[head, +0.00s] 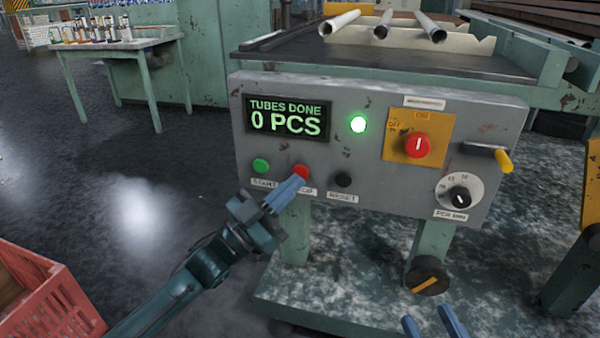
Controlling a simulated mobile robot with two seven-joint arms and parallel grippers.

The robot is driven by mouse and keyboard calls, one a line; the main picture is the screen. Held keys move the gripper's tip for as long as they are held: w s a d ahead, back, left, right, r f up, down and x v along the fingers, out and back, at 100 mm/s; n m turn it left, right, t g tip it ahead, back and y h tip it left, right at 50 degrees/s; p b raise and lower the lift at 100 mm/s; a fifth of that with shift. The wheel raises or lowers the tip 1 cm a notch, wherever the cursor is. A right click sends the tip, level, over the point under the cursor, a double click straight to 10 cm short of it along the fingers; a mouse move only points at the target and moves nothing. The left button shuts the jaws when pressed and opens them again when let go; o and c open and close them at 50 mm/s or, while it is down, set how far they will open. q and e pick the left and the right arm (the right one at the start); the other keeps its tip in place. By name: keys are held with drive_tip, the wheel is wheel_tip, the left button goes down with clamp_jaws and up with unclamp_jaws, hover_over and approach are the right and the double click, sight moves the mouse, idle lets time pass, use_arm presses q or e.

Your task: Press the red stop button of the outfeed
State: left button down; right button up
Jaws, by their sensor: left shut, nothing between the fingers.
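The grey control panel (370,110) faces me. Its red stop button (301,171) sits low on the left, between a green button (261,165) and a black one (343,179). My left gripper (299,181) is shut and empty. Its fingertips are at the lower edge of the red button in the head view and cover part of its label. I cannot tell whether they touch it. My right gripper (431,322) shows only its two finger ends at the bottom edge, apart, with nothing seen between them.
The display (288,118) reads "TUBES DONE 0 PCS" and a green lamp (358,124) is lit. A red rotary switch (417,145) on a yellow plate, a dial (459,197) and a yellow-tipped lever (504,161) are on the right. A red crate (45,300) stands lower left.

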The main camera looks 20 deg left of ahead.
use_arm(q)
drive_tip(key=shift+w, duration=0.3)
idle(0.4)
drive_tip(key=shift+w, duration=0.45)
idle(0.4)
drive_tip(key=shift+s, duration=0.1)
drive_tip(key=shift+s+p, duration=0.6)
drive_tip(key=shift+s, duration=0.2)
